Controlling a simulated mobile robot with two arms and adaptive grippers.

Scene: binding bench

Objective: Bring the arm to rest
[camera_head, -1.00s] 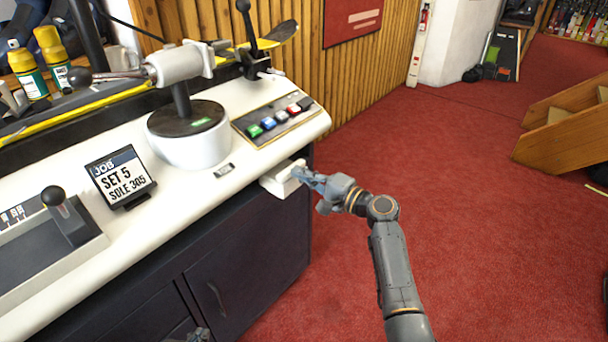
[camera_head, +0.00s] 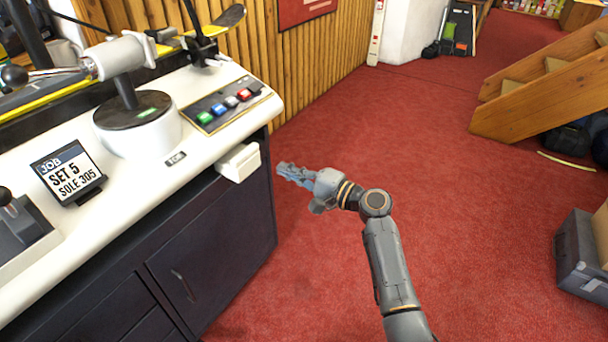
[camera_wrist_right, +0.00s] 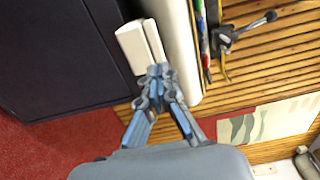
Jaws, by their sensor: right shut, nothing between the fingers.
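My right gripper (camera_head: 284,170) is shut and empty over the red carpet, to the right of the bench's front corner. In the right wrist view its fingertips (camera_wrist_right: 158,72) come together with nothing between them. A white box-like part (camera_head: 240,162) juts from the bench front below the top. It also shows in the wrist view (camera_wrist_right: 136,46), just beyond the fingertips in the picture. In the head view there is a gap of carpet and cabinet between it and the gripper. My left gripper is not in view.
The dark cabinet (camera_head: 205,262) stands below. Wooden stairs (camera_head: 540,85) and a grey case (camera_head: 582,255) are at the right. Red carpet between is clear.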

